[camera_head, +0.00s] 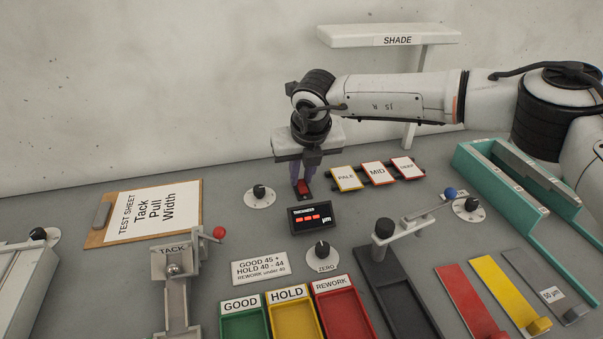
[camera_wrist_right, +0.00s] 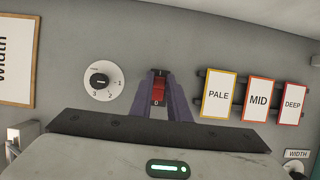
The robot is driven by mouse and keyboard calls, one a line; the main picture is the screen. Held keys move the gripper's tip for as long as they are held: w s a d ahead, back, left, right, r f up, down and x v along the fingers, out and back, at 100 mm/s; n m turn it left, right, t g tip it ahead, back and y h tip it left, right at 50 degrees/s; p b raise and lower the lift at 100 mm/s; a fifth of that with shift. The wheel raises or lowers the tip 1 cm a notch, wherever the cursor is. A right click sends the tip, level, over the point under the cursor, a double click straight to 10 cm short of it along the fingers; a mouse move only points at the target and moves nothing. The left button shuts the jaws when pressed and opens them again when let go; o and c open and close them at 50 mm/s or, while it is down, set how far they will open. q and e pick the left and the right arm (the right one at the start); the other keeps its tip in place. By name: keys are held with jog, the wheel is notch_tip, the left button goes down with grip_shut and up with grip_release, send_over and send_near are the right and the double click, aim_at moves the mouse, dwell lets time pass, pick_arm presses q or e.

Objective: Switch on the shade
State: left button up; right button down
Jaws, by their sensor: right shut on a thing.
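The shade (camera_head: 390,36) is a pale overhead bar labelled SHADE on a post at the back. A red rocker switch (camera_head: 303,187) sits on the table below my right gripper (camera_head: 302,184). In the right wrist view the switch (camera_wrist_right: 158,88) shows I and 0 marks and lies between the purple fingertips (camera_wrist_right: 158,88). My right gripper points down with its jaws closed in around the switch. Which side of the rocker is pressed is too small to tell. My left gripper does not show.
A dial (camera_head: 259,193) stands left of the switch and PALE, MID and DEEP cards (camera_head: 374,173) stand right. A display (camera_head: 312,218) is just in front. A clipboard (camera_head: 152,213) lies left; a teal rack (camera_head: 480,170) stands right. Sorting trays (camera_head: 243,322) are at the front.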

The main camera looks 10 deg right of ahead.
aim_at(305, 192)
jog(key=shift+w+r+g+p, duration=0.1)
jog(key=shift+w+g+p, duration=0.15)
jog(key=shift+p, duration=0.2)
jog(key=shift+g, duration=0.45)
jog(key=c, duration=1.7)
grip_release()
jog(key=v, duration=1)
jog(key=shift+s+b, duration=0.15)
jog(key=shift+b, duration=0.2)
